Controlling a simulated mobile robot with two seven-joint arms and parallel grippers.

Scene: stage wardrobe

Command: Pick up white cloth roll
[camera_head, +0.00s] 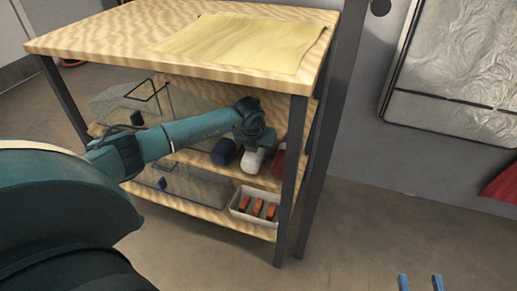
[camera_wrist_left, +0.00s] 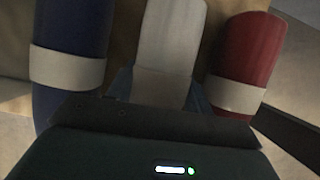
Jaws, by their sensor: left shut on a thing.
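The white cloth roll (camera_head: 253,161) lies on the middle shelf between a blue roll (camera_head: 224,152) and a red roll (camera_head: 279,160). My left gripper (camera_head: 250,145) reaches into the shelf and is shut on the white roll. In the left wrist view its blue fingers flank the white roll (camera_wrist_left: 170,40) and its pale band, with the blue roll (camera_wrist_left: 72,25) to the left and the red roll (camera_wrist_left: 248,45) to the right. Whether the white roll touches the shelf cannot be told. My right gripper (camera_head: 420,282) shows only two blue fingertips, apart and empty, at the bottom edge.
The wooden tabletop (camera_head: 90,45) with a yellow cloth (camera_head: 245,42) is above my left arm. A dark table leg (camera_head: 292,180) stands close right of the rolls. The lower shelf holds a white bin (camera_head: 235,211) with orange-brown blocks. Open floor (camera_head: 370,230) lies at right.

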